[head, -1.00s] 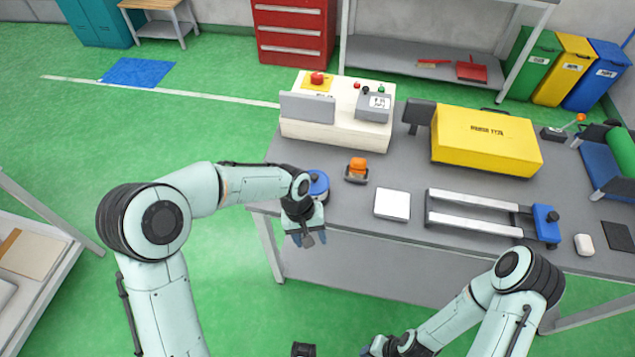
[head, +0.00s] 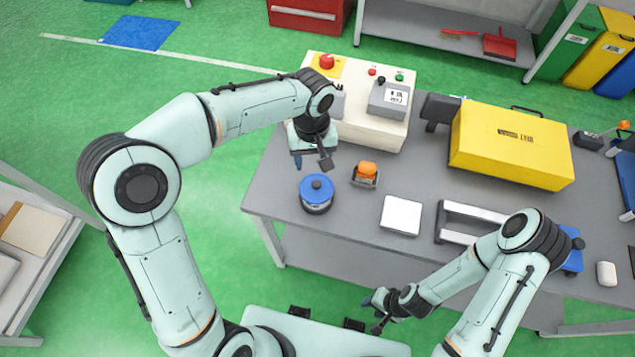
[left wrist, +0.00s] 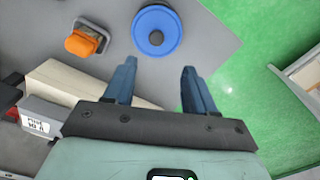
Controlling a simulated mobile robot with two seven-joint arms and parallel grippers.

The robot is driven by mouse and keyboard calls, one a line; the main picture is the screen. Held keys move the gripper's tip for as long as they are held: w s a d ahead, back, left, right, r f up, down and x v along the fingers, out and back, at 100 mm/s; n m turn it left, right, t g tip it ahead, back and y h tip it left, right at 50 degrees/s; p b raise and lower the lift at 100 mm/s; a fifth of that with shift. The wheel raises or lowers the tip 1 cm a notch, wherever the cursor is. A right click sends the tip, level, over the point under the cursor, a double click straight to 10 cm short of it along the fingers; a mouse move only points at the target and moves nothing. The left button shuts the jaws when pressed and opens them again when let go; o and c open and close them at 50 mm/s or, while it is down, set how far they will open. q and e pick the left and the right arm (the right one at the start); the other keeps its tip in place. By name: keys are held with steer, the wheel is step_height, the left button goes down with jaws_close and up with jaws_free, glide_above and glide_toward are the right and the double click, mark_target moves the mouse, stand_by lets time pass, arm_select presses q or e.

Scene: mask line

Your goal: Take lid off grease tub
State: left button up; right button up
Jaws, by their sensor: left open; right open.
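The grease tub (head: 317,208) stands at the left end of the grey table, with its blue round lid (head: 316,187) on top and a dark knob in the middle. The lid also shows in the left wrist view (left wrist: 157,30), beyond my fingertips. My left gripper (head: 312,165) is open and empty, above and just behind the tub, apart from it. In the left wrist view its two blue fingers (left wrist: 158,75) are spread, with bare table and floor between them. My right gripper (head: 373,312) is open and empty in front of the table, well away from the tub.
An orange-topped item (head: 366,173) stands close right of the tub, and a white square pad (head: 401,215) lies further right. A cream control box (head: 360,130) stands behind, partly hidden by my left arm. A yellow case (head: 512,145) is at the back right.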

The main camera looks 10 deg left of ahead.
mark_target(316, 183)
arm_select(q)
step_height(316, 183, down, 3)
steer(key=shift+s+f, duration=0.1)
steer(key=shift+s, duration=0.05)
steer(key=shift+f, duration=0.5)
steer(key=f, duration=0.2)
steer(key=d+f, duration=0.1)
steer(key=f, duration=0.1)
steer(key=shift+s+f, duration=0.1)
steer(key=shift+f, duration=0.35)
jaws_close()
